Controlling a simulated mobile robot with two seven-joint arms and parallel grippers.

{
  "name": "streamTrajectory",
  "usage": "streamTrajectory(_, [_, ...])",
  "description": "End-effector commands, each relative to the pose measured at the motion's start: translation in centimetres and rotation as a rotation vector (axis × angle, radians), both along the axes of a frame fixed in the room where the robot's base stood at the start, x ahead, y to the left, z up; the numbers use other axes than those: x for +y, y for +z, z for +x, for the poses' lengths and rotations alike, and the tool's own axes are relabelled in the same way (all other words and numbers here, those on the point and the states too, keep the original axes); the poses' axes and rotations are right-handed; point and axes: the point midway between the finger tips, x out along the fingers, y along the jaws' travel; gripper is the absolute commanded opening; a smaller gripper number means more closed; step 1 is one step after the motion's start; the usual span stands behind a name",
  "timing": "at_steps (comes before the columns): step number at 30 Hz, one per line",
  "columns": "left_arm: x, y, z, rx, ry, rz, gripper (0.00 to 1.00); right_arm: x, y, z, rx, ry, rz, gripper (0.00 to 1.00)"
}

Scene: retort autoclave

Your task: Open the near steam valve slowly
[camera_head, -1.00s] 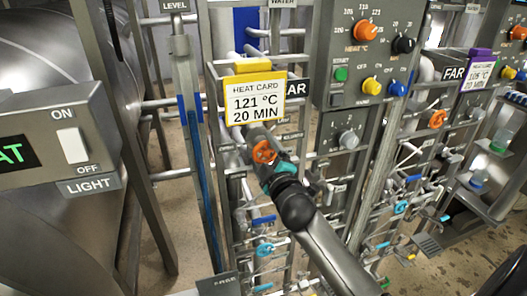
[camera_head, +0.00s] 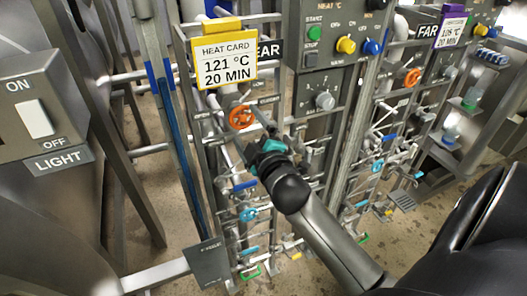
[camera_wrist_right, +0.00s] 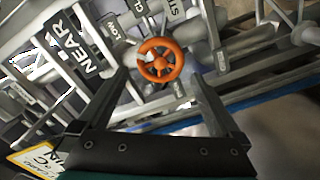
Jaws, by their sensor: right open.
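An orange handwheel (camera_head: 241,117) sits on the pipework just below the yellow heat card in the head view. In the right wrist view the orange handwheel (camera_wrist_right: 159,60) appears between and beyond the fingertips, with a NEAR label (camera_wrist_right: 75,47) to its left. My right gripper (camera_head: 250,141) is just below and right of the wheel in the head view. Its fingers are spread and empty in the wrist view (camera_wrist_right: 162,78). I see no clear grip or contact on the wheel. My left gripper is not in view.
A second orange handwheel (camera_head: 413,77) is on the right-hand pipework. A control panel (camera_head: 340,40) and grey posts stand close by. Blue-handled and cyan valves sit lower down.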

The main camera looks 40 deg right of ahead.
Motion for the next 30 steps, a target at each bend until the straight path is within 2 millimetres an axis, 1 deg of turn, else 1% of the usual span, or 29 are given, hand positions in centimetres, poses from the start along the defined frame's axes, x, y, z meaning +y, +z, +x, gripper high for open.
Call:
streamTrajectory(1, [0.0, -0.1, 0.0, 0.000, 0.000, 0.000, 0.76, 0.3, -0.2, -1.0, 0.002, 0.000, 0.001, 1.00])
streamTrajectory(6, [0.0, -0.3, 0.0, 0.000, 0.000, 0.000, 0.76, 0.9, -0.2, -3.8, 0.002, 0.000, 0.001, 1.00])
streamTrajectory(12, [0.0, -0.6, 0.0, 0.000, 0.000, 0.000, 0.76, 1.7, -0.1, -6.9, 0.002, 0.000, 0.000, 1.00])
streamTrajectory(15, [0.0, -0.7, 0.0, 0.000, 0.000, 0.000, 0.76, 1.9, -0.2, -8.1, 0.003, -0.001, 0.000, 1.00])
streamTrajectory(21, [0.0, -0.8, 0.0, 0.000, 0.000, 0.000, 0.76, 2.2, 0.0, -9.4, 0.000, 0.000, -0.001, 1.00])
streamTrajectory(30, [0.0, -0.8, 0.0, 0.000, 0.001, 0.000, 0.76, 2.3, 0.0, -9.6, -0.001, 0.000, -0.001, 1.00])
